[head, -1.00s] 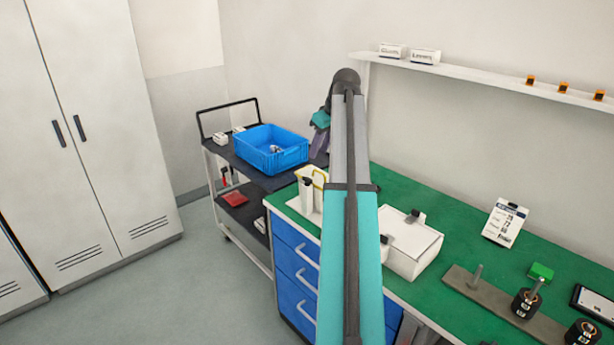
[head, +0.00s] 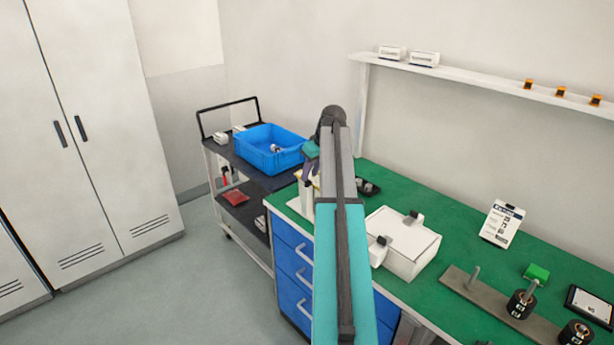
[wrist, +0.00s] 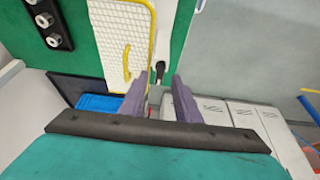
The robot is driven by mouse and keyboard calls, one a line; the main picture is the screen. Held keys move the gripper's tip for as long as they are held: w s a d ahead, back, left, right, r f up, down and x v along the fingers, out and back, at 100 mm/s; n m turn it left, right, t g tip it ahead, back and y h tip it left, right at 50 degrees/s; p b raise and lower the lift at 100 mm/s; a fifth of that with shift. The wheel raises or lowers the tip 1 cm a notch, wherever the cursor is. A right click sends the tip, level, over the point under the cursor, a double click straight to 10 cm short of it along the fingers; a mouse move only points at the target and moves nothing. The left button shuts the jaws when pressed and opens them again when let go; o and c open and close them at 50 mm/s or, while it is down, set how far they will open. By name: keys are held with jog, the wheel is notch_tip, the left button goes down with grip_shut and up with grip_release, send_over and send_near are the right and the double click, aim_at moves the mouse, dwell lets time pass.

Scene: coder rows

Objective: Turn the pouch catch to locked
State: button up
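In the head view my gripper (head: 309,170) is above the pouch (head: 306,200), which is mostly hidden by my arm. The catch is not clear there.
A black block with several knobs (head: 368,187) lies behind. A cart with a blue crate (head: 270,155) stands left. The floor at left is clear.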

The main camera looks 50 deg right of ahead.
jog(key=shift+x, duration=1.2)
jog(key=shift+c, duration=0.2)
grip_shut()
jog(key=shift+a+f, duration=0.1)
jog(key=shift+a, duration=0.1)
